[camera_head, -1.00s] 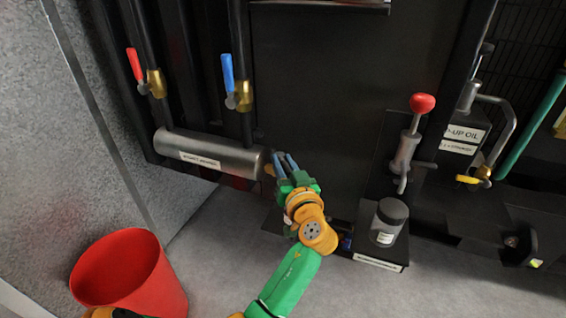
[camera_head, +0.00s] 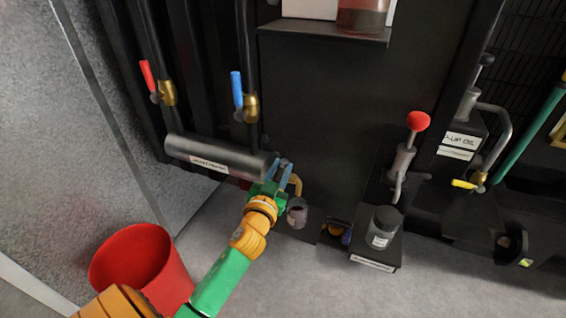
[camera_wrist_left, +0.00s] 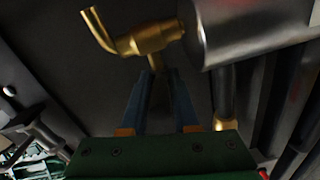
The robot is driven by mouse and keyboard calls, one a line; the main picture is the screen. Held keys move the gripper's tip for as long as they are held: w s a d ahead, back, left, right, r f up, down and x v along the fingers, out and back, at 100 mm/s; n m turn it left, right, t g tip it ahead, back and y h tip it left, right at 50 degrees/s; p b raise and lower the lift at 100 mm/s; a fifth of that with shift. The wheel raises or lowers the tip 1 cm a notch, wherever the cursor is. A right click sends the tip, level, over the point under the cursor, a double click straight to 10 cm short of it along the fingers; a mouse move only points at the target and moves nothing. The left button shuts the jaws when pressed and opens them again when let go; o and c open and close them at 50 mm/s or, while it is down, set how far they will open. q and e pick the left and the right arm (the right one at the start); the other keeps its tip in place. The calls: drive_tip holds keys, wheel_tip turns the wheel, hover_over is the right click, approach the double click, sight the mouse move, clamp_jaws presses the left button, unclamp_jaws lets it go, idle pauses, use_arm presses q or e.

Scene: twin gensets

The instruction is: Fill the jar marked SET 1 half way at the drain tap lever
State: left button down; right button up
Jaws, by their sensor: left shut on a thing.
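The brass drain tap (camera_head: 296,184) sits at the right end of a grey cylinder (camera_head: 220,155). Its bent spout shows clearly in the left wrist view (camera_wrist_left: 140,38). My left gripper (camera_head: 283,168) is at the tap, its blue fingers (camera_wrist_left: 157,78) shut on what looks like the tap lever, mostly hidden between them. A small greyish jar (camera_head: 297,212) stands low beneath the tap; its mark and fill level cannot be read. A black-lidded jar (camera_head: 383,225) with an unreadable label stands on a black stand to the right. My right gripper is out of view.
A red bucket (camera_head: 135,255) stands on the floor at left. Valves with red (camera_head: 147,75) and blue (camera_head: 237,88) handles are above the cylinder. A red-knobbed lever (camera_head: 418,122) rises by the stand. A shelf (camera_head: 320,33) holds a container of red liquid (camera_head: 362,18).

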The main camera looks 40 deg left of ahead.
use_arm(q)
drive_tip(key=shift+a+r+m+h, duration=0.1)
drive_tip(key=shift+m+h, duration=0.2)
drive_tip(key=shift+m+t+h+p, duration=0.3)
drive_tip(key=shift+h+p, duration=0.1)
drive_tip(key=shift+h, duration=0.2)
drive_tip(key=c, duration=0.9)
unclamp_jaws()
drive_tip(key=shift+o, duration=1.1)
drive_tip(key=shift+w+a+f, duration=0.1)
drive_tip(key=shift+f, duration=0.1)
drive_tip(key=v, duration=0.7)
